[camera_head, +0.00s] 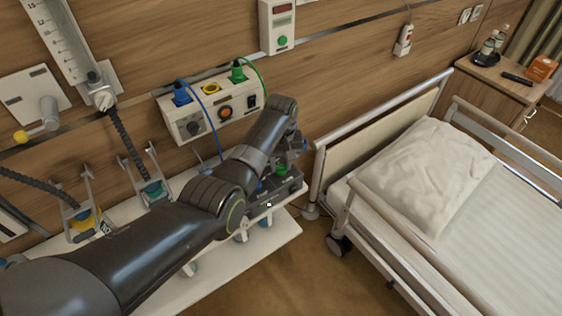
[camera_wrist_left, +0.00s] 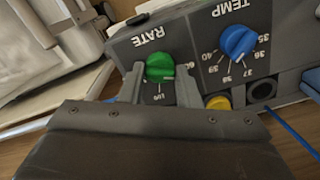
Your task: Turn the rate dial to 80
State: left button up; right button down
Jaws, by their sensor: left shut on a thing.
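The green rate dial (camera_wrist_left: 160,67) is on a dark grey control box (camera_wrist_left: 207,30), under the word RATE, which appears upside down in the left wrist view. My left gripper (camera_wrist_left: 161,76) has one finger on each side of the dial and is shut on it. A scale mark near 100 shows below the dial, and another number, partly hidden by a finger, shows to its right. I cannot tell which number the dial points to. In the head view, the box (camera_head: 284,190) stands on a white shelf, partly behind my left arm. My right gripper is not in view.
A blue TEMP dial (camera_wrist_left: 237,41) and a yellow button (camera_wrist_left: 218,102) sit beside the rate dial. The white shelf (camera_head: 268,238) runs along the wall. A bed with a pillow (camera_head: 425,175) stands to the right. A wall panel (camera_head: 210,108) has plugged-in cables above the shelf.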

pick_arm(q)
jog(key=m+p, duration=0.1)
jog(key=m, duration=0.2)
jog(key=shift+r+m+p, duration=0.15)
jog(key=shift+m+p, duration=0.2)
jog(key=shift+m, duration=0.05)
jog(key=m+p, duration=0.1)
jog(key=m, duration=0.3)
jog(key=shift+w+m, duration=0.1)
jog(key=shift+m, duration=0.2)
jog(key=o, duration=1)
jog(key=shift+c, duration=0.2)
